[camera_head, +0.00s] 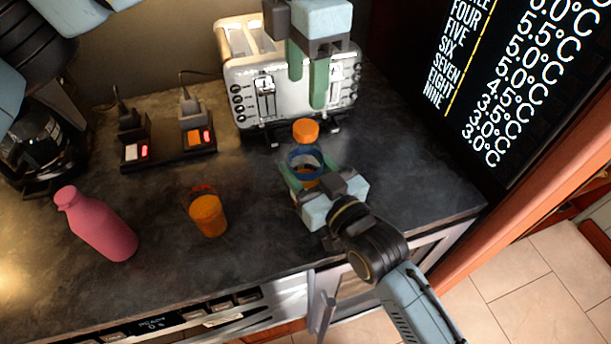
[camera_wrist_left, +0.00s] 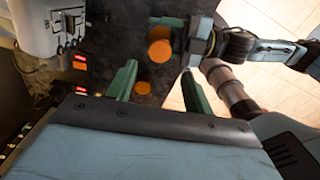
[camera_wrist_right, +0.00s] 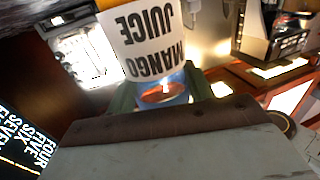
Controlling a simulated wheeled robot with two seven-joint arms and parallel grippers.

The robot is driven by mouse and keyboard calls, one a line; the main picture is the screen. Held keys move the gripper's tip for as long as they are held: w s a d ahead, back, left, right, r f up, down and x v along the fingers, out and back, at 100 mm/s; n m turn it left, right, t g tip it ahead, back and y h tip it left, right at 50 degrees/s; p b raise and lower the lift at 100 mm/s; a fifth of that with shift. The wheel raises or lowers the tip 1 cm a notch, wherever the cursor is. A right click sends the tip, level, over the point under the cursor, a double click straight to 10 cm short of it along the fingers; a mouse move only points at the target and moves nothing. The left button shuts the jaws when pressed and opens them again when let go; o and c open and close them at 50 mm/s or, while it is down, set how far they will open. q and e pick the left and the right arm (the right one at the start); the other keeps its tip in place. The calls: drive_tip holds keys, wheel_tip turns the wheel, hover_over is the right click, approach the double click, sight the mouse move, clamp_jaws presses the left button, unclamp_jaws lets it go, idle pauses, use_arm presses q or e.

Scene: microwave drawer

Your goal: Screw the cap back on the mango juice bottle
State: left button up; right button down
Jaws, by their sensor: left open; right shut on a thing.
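The mango juice bottle (camera_wrist_right: 150,45) fills the top of the right wrist view, its label lettering upside down there. In the head view its blue, clear part (camera_head: 305,158) shows between the fingers of my right gripper (camera_head: 306,178), which is shut on it. A round orange cap (camera_head: 305,131) shows just above it; I cannot tell whether it touches the bottle. The cap also shows in the left wrist view (camera_wrist_left: 160,50). My left gripper (camera_head: 307,88) is open and empty, fingers pointing down, above and behind the cap, in front of the toaster.
A white toaster (camera_head: 240,95) stands at the back. A pink bottle (camera_head: 98,225) and an orange cup-like object (camera_head: 208,214) stand on the dark counter (camera_head: 160,265). A coffee pot (camera_head: 45,145) is at the left, and a switch block (camera_head: 170,150) lies behind.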

sight(306, 126)
use_arm(q)
drive_tip(key=n, duration=0.3)
drive_tip(key=shift+r, duration=0.2)
drive_tip(key=shift+f, duration=4.05)
drive_tip(key=c, duration=1)
drive_tip(key=o, duration=1.1)
drive_tip(key=shift+o, duration=0.2)
drive_tip(key=shift+r, duration=0.15)
wheel_tip(306, 126, up, 12)
